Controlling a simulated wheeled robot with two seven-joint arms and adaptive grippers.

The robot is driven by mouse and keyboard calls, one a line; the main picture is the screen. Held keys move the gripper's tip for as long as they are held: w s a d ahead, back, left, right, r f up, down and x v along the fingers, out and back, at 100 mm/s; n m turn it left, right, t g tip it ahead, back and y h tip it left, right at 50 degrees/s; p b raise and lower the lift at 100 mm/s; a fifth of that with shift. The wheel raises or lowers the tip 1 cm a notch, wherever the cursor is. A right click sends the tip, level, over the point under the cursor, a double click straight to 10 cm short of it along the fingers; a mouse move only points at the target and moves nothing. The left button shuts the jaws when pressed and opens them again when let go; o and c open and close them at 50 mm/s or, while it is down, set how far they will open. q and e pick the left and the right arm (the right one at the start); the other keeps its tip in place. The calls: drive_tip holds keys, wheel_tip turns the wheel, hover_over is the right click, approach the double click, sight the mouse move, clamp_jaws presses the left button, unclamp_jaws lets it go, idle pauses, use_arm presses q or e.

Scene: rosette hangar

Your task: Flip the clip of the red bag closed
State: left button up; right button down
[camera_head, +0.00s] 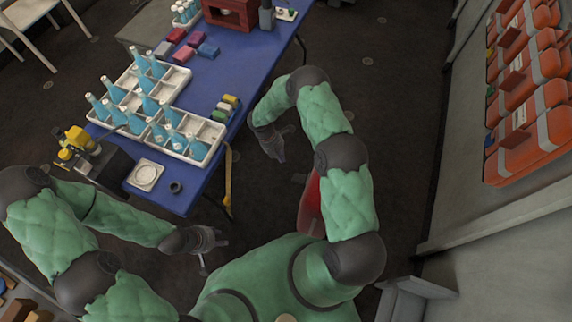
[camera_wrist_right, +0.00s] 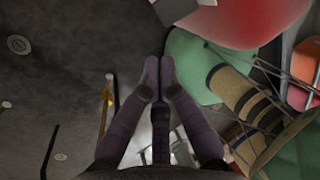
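A smooth red thing, perhaps the red bag (camera_head: 310,205), shows partly in the head view, mostly hidden behind my right arm. A red rounded surface (camera_wrist_right: 250,22) also fills the top right of the right wrist view, with a pale flat piece at its edge. I cannot make out a clip or its state. My right gripper (camera_head: 277,153) hangs beside the table's right side. In the right wrist view its fingertips (camera_wrist_right: 158,62) are together with nothing between them, apart from the red surface. My left gripper (camera_head: 214,256) is low in front of the table, its fingers apparently spread and empty.
Orange cases with grey straps (camera_head: 530,95) hang on the right wall. Dark floor (camera_head: 395,110) lies open between table and wall.

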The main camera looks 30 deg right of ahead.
sight(300, 178)
use_arm(q)
wheel_tip(300, 178, down, 4)
drive_tip(key=b, duration=0.3)
drive_tip(key=shift+b, duration=0.35)
use_arm(e)
drive_tip(key=x, duration=1.3)
drive_tip(key=shift+f, duration=0.1)
